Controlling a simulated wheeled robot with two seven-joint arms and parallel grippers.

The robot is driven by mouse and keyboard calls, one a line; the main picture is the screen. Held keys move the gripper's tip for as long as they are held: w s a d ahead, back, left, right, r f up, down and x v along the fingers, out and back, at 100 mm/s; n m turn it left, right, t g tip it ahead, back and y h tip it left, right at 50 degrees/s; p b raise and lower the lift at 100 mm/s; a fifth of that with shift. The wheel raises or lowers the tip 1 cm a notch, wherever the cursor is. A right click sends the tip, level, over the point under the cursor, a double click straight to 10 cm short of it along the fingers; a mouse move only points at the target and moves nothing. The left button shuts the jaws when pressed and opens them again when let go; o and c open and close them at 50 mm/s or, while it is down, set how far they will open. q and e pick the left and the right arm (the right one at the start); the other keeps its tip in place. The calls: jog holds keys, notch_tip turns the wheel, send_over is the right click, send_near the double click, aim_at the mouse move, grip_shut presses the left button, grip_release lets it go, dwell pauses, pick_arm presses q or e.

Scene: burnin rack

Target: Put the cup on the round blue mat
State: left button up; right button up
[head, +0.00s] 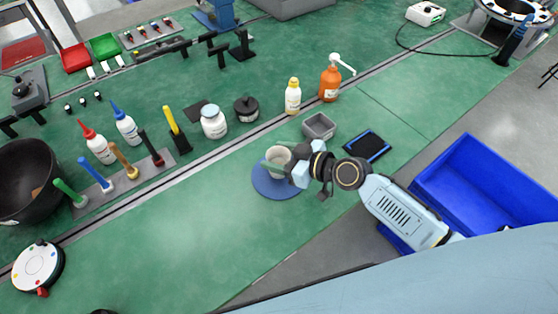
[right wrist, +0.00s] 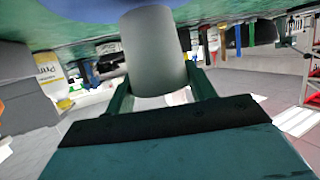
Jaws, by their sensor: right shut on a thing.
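The pale grey-white cup (head: 278,162) is upright over the round blue mat (head: 274,190). My right gripper (head: 280,168) comes in from the right and is shut on the cup, with a finger on either side. In the right wrist view the cup (right wrist: 155,55) sits between the two green fingers (right wrist: 160,92), and part of the blue mat (right wrist: 75,10) shows at the top. I cannot tell whether the cup's base touches the mat. My left gripper is not in view.
A grey square dish (head: 319,126) and a black-and-blue tray (head: 367,147) lie near my right gripper. A white jar (head: 214,122), a yellow-capped bottle (head: 293,96) and an orange pump bottle (head: 330,83) stand behind. The green bench left of the mat is clear.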

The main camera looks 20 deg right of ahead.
jog(key=shift+f, duration=0.7)
jog(key=shift+f+b, duration=0.2)
jog(key=shift+b, duration=0.1)
jog(key=o, duration=1)
jog(key=shift+r, duration=0.15)
jog(key=v, duration=1.2)
jog(key=shift+b, duration=0.3)
